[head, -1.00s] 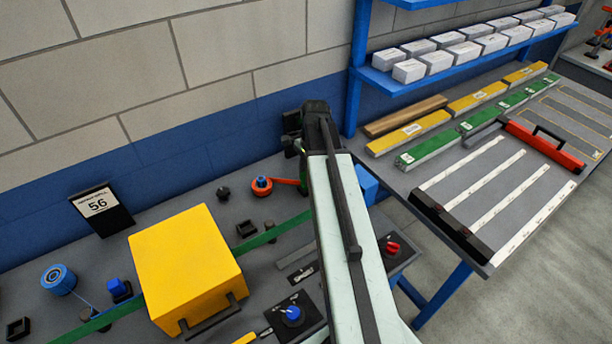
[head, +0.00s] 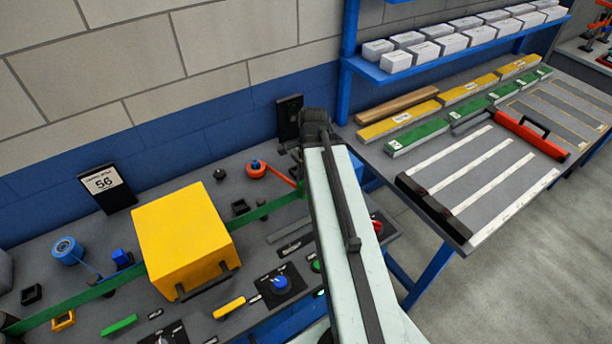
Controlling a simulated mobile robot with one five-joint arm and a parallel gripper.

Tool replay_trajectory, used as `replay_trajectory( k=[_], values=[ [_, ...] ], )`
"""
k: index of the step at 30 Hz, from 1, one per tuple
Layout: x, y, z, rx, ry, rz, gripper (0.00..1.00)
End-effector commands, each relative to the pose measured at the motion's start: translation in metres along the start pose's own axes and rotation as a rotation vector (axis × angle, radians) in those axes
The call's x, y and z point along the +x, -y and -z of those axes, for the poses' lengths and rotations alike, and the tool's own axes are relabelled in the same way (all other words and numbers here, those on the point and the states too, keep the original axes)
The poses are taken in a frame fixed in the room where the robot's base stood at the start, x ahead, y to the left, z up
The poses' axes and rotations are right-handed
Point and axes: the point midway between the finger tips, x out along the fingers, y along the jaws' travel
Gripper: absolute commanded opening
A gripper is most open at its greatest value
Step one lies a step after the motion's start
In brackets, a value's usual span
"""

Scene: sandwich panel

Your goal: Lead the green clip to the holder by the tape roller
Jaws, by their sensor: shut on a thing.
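My gripper (head: 296,152) is at the far end of my arm, over the back of the bench, in front of a dark upright plate. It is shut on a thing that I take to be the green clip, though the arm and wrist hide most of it. A strip of green shows just below the wrist, beside the arm. An orange-red tape roll (head: 257,168) stands to the left, and its red tape (head: 284,177) runs right toward that green. A small black square holder (head: 240,207) sits in front of the roll. I cannot tell which is the tape roller.
A large yellow box (head: 182,236) stands over a green belt (head: 62,306). A blue reel (head: 67,250) and a blue block (head: 122,259) are at left. A panel with a blue knob (head: 280,283) is in front. A second table (head: 420,255) stands at right.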

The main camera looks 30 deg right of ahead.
Motion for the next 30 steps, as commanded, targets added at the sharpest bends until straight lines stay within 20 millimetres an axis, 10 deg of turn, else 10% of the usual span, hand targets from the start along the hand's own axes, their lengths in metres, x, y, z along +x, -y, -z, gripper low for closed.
replay_trajectory(
  k=[30],
  values=[
    [-0.046, -0.004, -0.013, -0.004, 0.000, 0.000, 0.00]
  ],
)
